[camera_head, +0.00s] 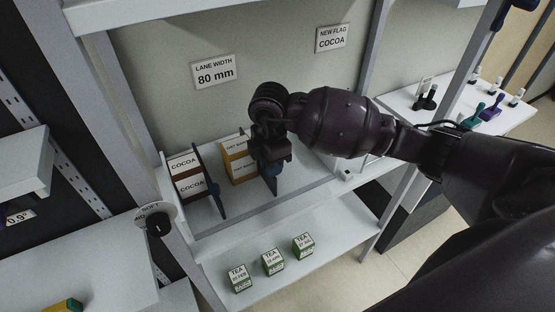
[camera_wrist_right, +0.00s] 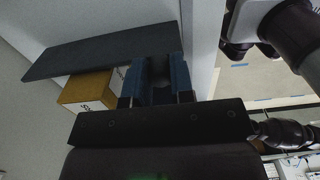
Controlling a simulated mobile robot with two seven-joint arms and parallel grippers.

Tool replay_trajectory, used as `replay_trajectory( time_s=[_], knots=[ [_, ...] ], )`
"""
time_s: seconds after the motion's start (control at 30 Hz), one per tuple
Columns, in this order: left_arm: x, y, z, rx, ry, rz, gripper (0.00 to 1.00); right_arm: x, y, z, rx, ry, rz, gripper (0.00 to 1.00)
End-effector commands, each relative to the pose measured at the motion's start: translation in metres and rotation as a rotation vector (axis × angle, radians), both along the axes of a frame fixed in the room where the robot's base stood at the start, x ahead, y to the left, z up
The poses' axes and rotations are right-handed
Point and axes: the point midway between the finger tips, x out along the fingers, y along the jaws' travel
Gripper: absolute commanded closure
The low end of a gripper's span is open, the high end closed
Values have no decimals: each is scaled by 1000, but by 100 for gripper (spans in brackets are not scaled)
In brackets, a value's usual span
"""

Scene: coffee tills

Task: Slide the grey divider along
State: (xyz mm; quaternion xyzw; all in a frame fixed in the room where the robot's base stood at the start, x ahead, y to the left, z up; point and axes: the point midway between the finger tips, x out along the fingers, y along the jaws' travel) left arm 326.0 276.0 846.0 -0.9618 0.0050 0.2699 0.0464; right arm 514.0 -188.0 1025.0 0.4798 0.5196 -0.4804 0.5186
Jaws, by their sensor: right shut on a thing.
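The grey divider (camera_head: 271,183) is a thin dark upright panel on the shelf, right of the oat boxes (camera_head: 238,158). My right gripper (camera_head: 268,157) reaches in from the right and is shut on its upper part, hiding much of it. In the right wrist view the divider (camera_wrist_right: 100,54) runs away to the left from between the blue fingers (camera_wrist_right: 158,72). A second dark divider (camera_head: 209,181) stands between the cocoa boxes (camera_head: 187,176) and the oat boxes. My left gripper is not in view.
A shelf (camera_head: 300,188) has bare room right of the held divider. Tea boxes (camera_head: 272,262) stand on the lower shelf. A "LANE WIDTH 80 mm" sign (camera_head: 217,72) and a "NEW FLAG COCOA" sign (camera_head: 333,38) are on the back wall.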

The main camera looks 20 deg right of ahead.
Motion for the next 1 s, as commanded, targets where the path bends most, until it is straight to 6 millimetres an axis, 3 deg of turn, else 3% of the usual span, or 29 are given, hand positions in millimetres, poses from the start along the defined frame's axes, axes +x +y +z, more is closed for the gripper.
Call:
replay_trajectory(
  time_s=[1.0],
  knots=[
    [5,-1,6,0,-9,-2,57,-2,56,4,5,-10,1,99]
  ],
)
